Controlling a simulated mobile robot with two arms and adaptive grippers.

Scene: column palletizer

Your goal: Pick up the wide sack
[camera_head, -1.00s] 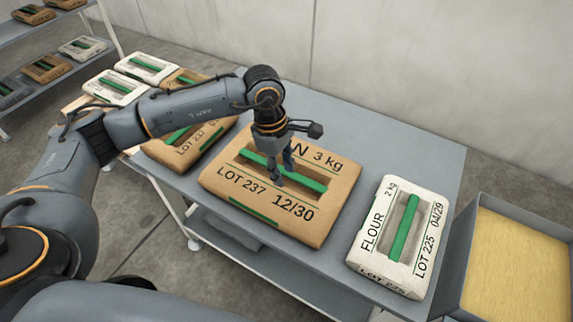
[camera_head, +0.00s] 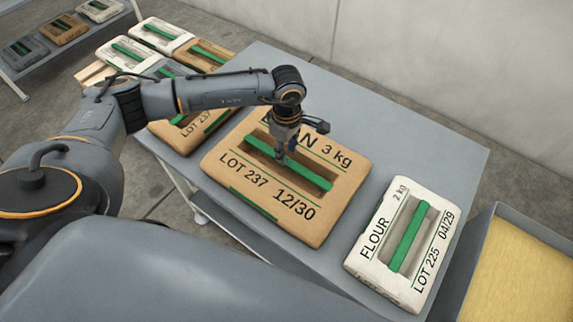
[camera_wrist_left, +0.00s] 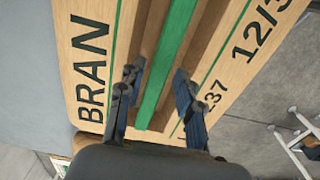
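The wide sack (camera_head: 321,222) is a large brown block-like sack marked "BRAN 3 kg, LOT 237, 12/30". It lies flat on the grey table with a green bar handle (camera_head: 308,178) across its recess. My left gripper (camera_head: 283,161) is over the upper-left part of that bar. In the left wrist view, the open gripper (camera_wrist_left: 157,75) has one dark finger on each side of the green bar (camera_wrist_left: 166,62), with gaps visible. How deep the fingertips reach is hard to tell. My right gripper is not in view.
A white flour sack (camera_head: 378,228) lies to the right on the table (camera_head: 400,145). A grey-walled bin (camera_head: 462,275) with a yellowish bottom stands beyond it. Another brown sack (camera_head: 180,138) is close on the left, partly behind my arm. More sacks sit on a pallet and shelf at upper left.

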